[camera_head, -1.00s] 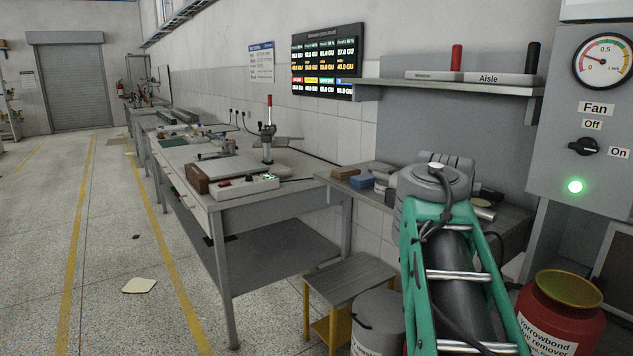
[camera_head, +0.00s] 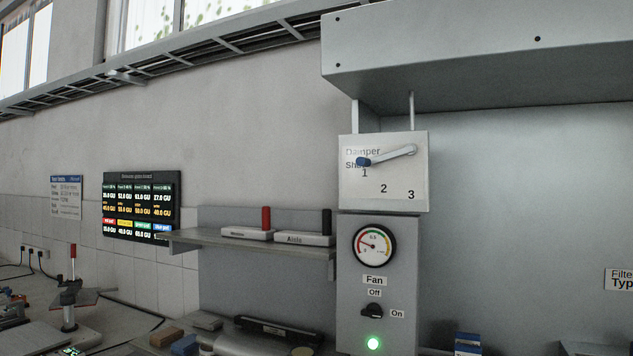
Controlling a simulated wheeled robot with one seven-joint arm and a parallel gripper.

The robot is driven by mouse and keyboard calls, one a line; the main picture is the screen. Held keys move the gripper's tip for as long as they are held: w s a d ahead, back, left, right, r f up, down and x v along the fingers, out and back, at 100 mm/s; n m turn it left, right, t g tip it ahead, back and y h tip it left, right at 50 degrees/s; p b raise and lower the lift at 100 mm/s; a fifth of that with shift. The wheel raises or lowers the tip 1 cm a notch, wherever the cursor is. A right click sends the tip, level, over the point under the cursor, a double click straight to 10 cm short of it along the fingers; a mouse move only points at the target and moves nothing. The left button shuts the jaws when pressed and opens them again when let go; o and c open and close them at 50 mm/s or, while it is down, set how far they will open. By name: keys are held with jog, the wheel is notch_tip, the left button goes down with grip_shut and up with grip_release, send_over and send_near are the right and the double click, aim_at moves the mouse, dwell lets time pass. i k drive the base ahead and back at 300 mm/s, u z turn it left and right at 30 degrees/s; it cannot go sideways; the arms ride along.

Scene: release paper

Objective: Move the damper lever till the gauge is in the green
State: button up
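The damper lever (camera_head: 392,156) is a grey arm with a blue knob on a white plate (camera_head: 408,193) marked Damper, Shut, 1, 2 and 3. Its knob points left, beside the word Shut and just above the 1. The round gauge (camera_head: 373,246) is on the grey fan box below the plate. The fan switch (camera_head: 373,311) sits under the gauge with a lit green lamp (camera_head: 373,343). My gripper is not in view.
A large grey hood (camera_head: 470,65) overhangs the plate. A shelf (camera_head: 250,246) to the left holds two pale blocks with a red and a black handle. Dark gauge board (camera_head: 141,206) hangs on the wall. Boxes and tools lie on the benches below.

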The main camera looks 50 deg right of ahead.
aim_at(410, 149)
jog(key=z, duration=2.25)
jog(key=i, duration=0.1)
jog(key=u, duration=0.15)
